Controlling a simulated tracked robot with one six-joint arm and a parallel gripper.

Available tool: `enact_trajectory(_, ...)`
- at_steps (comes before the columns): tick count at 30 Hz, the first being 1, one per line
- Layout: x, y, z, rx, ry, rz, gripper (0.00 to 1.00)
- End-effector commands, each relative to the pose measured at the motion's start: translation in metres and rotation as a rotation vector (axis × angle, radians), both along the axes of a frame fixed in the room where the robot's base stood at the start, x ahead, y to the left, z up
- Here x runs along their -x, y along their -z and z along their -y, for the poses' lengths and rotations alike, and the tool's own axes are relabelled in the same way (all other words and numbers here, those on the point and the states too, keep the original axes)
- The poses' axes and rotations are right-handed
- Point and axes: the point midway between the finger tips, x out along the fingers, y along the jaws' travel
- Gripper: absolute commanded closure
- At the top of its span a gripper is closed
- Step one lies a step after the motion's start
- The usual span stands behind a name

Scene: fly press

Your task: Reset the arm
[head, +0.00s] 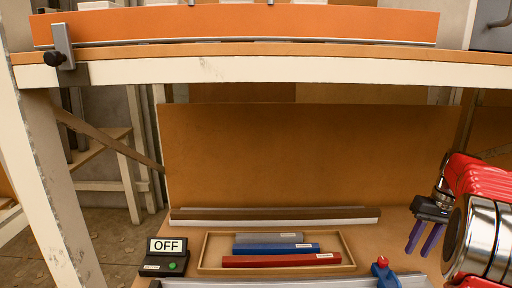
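My red and silver arm (482,205) comes in from the right edge of the head view. My gripper (422,249) hangs from it at the lower right, with two purple fingers pointing down. The fingers are apart and nothing shows between them. The gripper is right of a shallow wooden tray (204,252) and appears above the bench level. The rest of my arm is cut off by the frame edge.
The tray holds a grey bar (255,238), a blue bar (290,248) and a red bar (290,261). An OFF sign box (166,257) with a green button stands left. A blue-and-red clamp piece (383,270) sits at front right. A white-edged shelf (270,69) spans above.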

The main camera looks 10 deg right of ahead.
Motion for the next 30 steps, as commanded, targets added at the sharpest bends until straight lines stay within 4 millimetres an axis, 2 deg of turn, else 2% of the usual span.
enact_trajectory(5, 0.013, 0.009, -0.017, 0.025, 0.067, -0.010, 0.72)
enact_trajectory(8, 0.018, 0.009, -0.036, 0.045, 0.094, -0.007, 0.72)
enact_trajectory(20, 0.046, -0.003, -0.129, 0.130, 0.121, 0.046, 0.72)
enact_trajectory(30, 0.078, -0.012, -0.205, 0.184, 0.088, 0.121, 0.72)
